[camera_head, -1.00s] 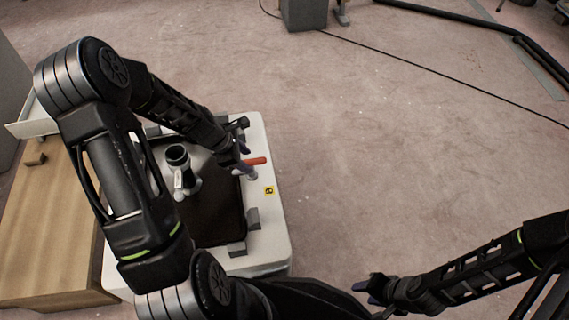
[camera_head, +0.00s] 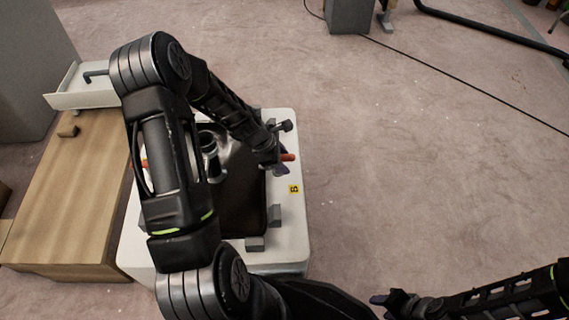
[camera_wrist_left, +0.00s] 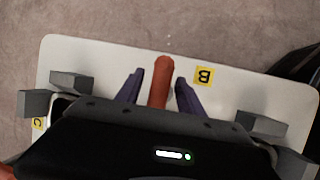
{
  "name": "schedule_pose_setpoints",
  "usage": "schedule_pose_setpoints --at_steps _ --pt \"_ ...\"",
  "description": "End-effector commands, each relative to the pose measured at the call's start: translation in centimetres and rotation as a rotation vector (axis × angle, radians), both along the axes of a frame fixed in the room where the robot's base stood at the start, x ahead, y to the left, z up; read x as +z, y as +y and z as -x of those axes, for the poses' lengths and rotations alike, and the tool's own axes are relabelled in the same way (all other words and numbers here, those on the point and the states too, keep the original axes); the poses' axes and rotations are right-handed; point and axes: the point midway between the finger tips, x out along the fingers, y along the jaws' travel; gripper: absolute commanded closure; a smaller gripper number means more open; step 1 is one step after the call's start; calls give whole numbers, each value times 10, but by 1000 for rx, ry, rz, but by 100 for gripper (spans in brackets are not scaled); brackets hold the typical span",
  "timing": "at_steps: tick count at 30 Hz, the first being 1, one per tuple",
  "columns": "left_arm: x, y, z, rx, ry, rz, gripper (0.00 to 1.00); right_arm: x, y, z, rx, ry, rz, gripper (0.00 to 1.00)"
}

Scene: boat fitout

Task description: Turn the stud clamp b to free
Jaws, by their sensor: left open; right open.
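The stud clamp b shows as an orange-red handle (camera_head: 288,157) beside the yellow B label (camera_head: 294,189) on the white base's right side. In the left wrist view the handle (camera_wrist_left: 161,82) points away from me, with the B label (camera_wrist_left: 204,76) to its right. My left gripper (camera_head: 279,168) is at this handle. In the wrist view my left gripper (camera_wrist_left: 159,92) is open, its purple fingers on either side of the handle with gaps visible. The clamp's lower part is hidden by my gripper. My right gripper (camera_head: 384,302) is open, low and away from the base.
The white base (camera_head: 290,228) carries a dark panel (camera_head: 243,205), grey blocks (camera_head: 256,243) and a dark-topped fitting (camera_head: 209,147), partly behind my left arm. A wooden bench (camera_head: 72,200) with a white tray (camera_head: 85,92) stands left.

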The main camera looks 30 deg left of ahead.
Motion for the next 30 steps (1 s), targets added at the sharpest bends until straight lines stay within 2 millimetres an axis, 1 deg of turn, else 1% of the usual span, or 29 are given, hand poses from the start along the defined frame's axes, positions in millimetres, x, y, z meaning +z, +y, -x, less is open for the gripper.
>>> schedule_pose_setpoints --at_steps 1,3,12,14,27,29,30 --pt "-7 -2 -2 -1 0 1 55 -4 0 0 0 -1 0 58" --pt "-11 -2 -4 0 -1 1 55 -5 0 -1 -1 -2 0 58" --pt "-11 -2 -5 1 -2 -1 55 -5 0 -1 -1 -3 1 58" --pt "-11 -2 -5 0 -1 0 59 -5 0 -1 -1 -3 1 58" --pt "-11 -1 -6 2 -4 -4 95 -5 0 -1 -1 -3 1 58" --pt "-11 0 -7 2 -5 -5 100 -5 0 -1 -1 -2 0 58" --pt "-11 0 -7 2 -5 -6 100 -5 0 -1 -1 -2 0 58"
